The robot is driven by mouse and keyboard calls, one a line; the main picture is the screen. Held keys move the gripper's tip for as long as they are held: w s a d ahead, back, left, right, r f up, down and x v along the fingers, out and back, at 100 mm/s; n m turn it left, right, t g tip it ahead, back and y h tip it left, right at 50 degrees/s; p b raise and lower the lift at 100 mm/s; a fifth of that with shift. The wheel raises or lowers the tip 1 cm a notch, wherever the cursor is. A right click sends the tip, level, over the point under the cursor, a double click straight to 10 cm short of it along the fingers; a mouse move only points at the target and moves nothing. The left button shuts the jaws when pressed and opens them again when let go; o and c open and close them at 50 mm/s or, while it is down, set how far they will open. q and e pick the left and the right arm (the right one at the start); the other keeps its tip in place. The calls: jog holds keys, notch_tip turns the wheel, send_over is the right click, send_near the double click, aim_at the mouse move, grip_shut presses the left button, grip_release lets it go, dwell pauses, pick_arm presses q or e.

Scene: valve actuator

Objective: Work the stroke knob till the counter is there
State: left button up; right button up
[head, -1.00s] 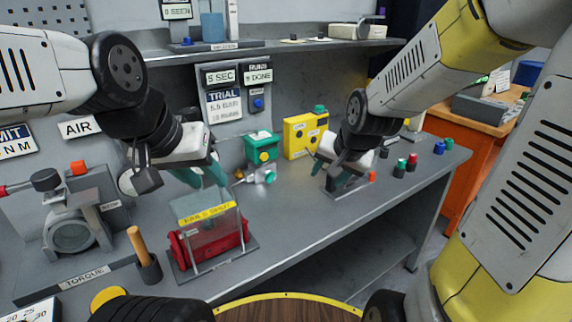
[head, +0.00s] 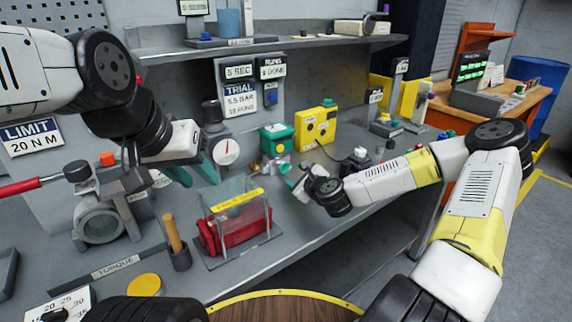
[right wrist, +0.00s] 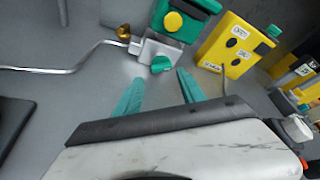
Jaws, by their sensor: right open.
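A small teal knob (right wrist: 161,64) sits on a grey metal valve body (right wrist: 150,48) in front of a green box with a yellow button (right wrist: 175,22). In the head view, the green box (head: 277,138) stands mid-bench. My right gripper (right wrist: 158,92) is open and empty, its teal fingers apart just short of the knob. In the head view, my right gripper (head: 291,176) partly hides the valve. The runs counter sign (head: 271,68) on the back panel seems to read 0 done. My left gripper (head: 196,172) appears open and empty, above the bench near the dial gauge.
A yellow box (head: 315,128) stands right of the green one. A metal pipe (right wrist: 70,66) runs from the valve. The trial sign (head: 240,99) hangs behind.

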aim_at(286, 169)
jog(key=x, duration=0.7)
jog(key=shift+w+f, duration=0.1)
jog(key=shift+w, duration=0.3)
jog(key=shift+c, duration=0.5)
grip_shut()
jog(key=shift+n+t+h, duration=0.3)
jog(key=shift+n, duration=0.1)
jog(key=shift+o, duration=0.5)
grip_release()
jog(key=shift+s, duration=0.1)
jog(key=v, duration=0.7)
jog(key=shift+s+d, duration=0.1)
jog(key=shift+s, duration=0.2)
